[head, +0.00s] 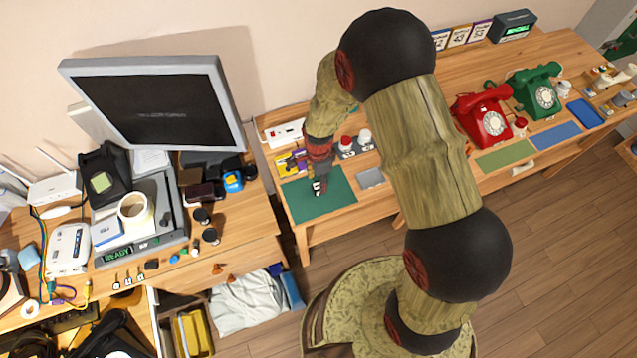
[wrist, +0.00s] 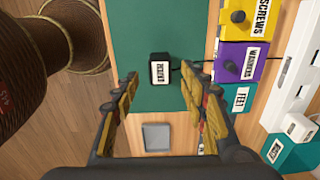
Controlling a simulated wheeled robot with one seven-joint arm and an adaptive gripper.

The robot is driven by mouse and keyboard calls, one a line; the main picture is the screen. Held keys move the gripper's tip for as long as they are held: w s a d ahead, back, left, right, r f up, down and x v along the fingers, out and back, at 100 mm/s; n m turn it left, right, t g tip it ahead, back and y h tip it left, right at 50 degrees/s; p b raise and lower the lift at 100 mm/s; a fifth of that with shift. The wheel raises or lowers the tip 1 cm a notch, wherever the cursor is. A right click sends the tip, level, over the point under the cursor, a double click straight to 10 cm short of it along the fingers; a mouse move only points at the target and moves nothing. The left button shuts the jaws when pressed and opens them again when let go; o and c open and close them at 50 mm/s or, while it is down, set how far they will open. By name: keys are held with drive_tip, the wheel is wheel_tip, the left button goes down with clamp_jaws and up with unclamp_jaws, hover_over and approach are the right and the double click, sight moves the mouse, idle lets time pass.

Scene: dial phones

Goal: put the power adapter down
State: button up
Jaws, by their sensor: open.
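The power adapter is a small black box (wrist: 159,62) with a white label, and it rests on the green mat (wrist: 130,30) in the wrist view. A thin dark cable runs from its right side toward the labelled drawers. My gripper (wrist: 160,76) is open, with its fingers on either side near the adapter's lower edge and visible gaps to it. In the head view my gripper (head: 319,180) is low over the green mat (head: 335,199), and the adapter is mostly hidden beneath it.
Small drawers (wrist: 240,62) labelled screws, washers and feet stand right of the mat in the wrist view, by a white power strip (wrist: 292,75). A grey square pad (head: 369,177) lies beside the mat. Red (head: 484,113) and green phones (head: 538,90) stand farther right.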

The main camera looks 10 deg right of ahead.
wheel_tip(320, 180, up, 9)
drive_tip(key=shift+p, duration=0.45)
drive_tip(key=s+d+r+n+t, duration=0.1)
drive_tip(key=s+d+r+n, duration=0.15)
drive_tip(key=r, duration=0.55)
drive_tip(key=s+d+r+n+t, duration=0.1)
drive_tip(key=r+n, duration=0.2)
drive_tip(key=r, duration=0.4)
drive_tip(key=s+d+r+n+t, duration=0.1)
drive_tip(key=s+d+r+n, duration=0.15)
drive_tip(key=r, duration=0.55)
drive_tip(key=s+d+r+n+t, duration=0.2)
drive_tip(key=s+d+r+n, duration=0.1)
drive_tip(key=s+r+n, duration=0.4)
drive_tip(key=s+r, duration=0.3)
drive_tip(key=s, duration=0.2)
drive_tip(key=shift+s+d+n+t, duration=0.25)
drive_tip(key=shift+s+n+t, duration=0.05)
drive_tip(key=shift+s+n, duration=0.1)
wheel_tip(320, 180, down, 7)
drive_tip(key=b, duration=0.7)
drive_tip(key=shift+r, duration=0.15)
